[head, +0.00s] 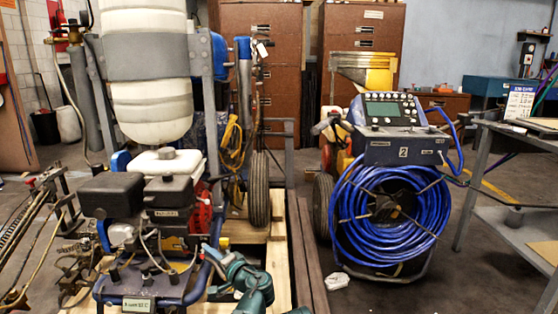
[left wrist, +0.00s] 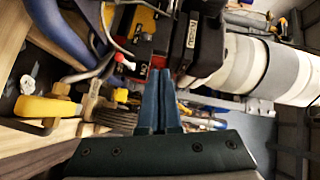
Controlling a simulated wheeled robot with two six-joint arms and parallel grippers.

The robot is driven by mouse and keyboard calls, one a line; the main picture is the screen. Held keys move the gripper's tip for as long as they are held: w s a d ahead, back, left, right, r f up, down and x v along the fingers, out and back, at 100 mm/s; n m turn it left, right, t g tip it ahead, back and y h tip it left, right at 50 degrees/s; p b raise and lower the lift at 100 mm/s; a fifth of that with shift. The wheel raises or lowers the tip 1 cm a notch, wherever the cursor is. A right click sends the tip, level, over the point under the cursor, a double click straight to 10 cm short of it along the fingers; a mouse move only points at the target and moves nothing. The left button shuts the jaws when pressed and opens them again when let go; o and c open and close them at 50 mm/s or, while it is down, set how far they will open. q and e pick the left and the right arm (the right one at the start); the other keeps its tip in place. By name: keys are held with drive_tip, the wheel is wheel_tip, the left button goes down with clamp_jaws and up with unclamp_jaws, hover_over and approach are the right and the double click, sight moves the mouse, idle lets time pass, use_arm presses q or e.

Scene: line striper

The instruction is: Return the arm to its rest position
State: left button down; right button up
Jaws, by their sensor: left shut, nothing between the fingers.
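My left gripper (head: 210,252) shows at the bottom centre of the head view, at the end of my teal arm. It is beside the front of the line striper (head: 150,195), near its dark boxes and hoses; I cannot tell whether it touches anything. In the left wrist view the two blue fingers (left wrist: 158,85) lie together with nothing between them. Beyond them are a red part (left wrist: 140,68), a black box (left wrist: 200,45) and the white tank (left wrist: 265,70) of the striper. My right gripper is in neither view.
The striper stands on a wooden pallet (head: 258,238). To the right is a machine with a coiled blue hose (head: 385,215) and a control panel. A metal bench (head: 500,225) stands at the far right. Brown cabinets (head: 360,40) line the back. Some dark floor is clear between the machine and bench.

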use_arm(q)
drive_tip(key=s+a+f+n+g+h, duration=0.1)
drive_tip(key=s+a+f+n+g, duration=0.3)
drive_tip(key=f, duration=0.3)
drive_tip(key=s+d+f+n+g+h, duration=0.1)
drive_tip(key=s+d+f+g+h, duration=0.25)
drive_tip(key=s+f+h, duration=0.35)
drive_tip(key=s+d+f+n+g+h, duration=0.1)
drive_tip(key=s+d+f+g+h, duration=0.2)
drive_tip(key=s+f, duration=0.45)
drive_tip(key=s+d+r+m+g+p, duration=0.1)
drive_tip(key=s+d+r+p, duration=0.25)
drive_tip(key=r+p, duration=0.2)
drive_tip(key=s+d+r+m+p, duration=0.2)
drive_tip(key=d+r+p, duration=0.2)
drive_tip(key=r+p, duration=0.15)
drive_tip(key=s+d+r+m+g+p, duration=0.1)
drive_tip(key=s+d+r+p, duration=0.1)
drive_tip(key=d+r+p, duration=0.4)
wheel_tip(320, 180, up, 37)
drive_tip(key=a+p, duration=0.2)
drive_tip(key=p, duration=3.3)
drive_tip(key=shift+a+y, duration=0.2)
drive_tip(key=shift+y, duration=0.1)
drive_tip(key=shift+f, duration=0.15)
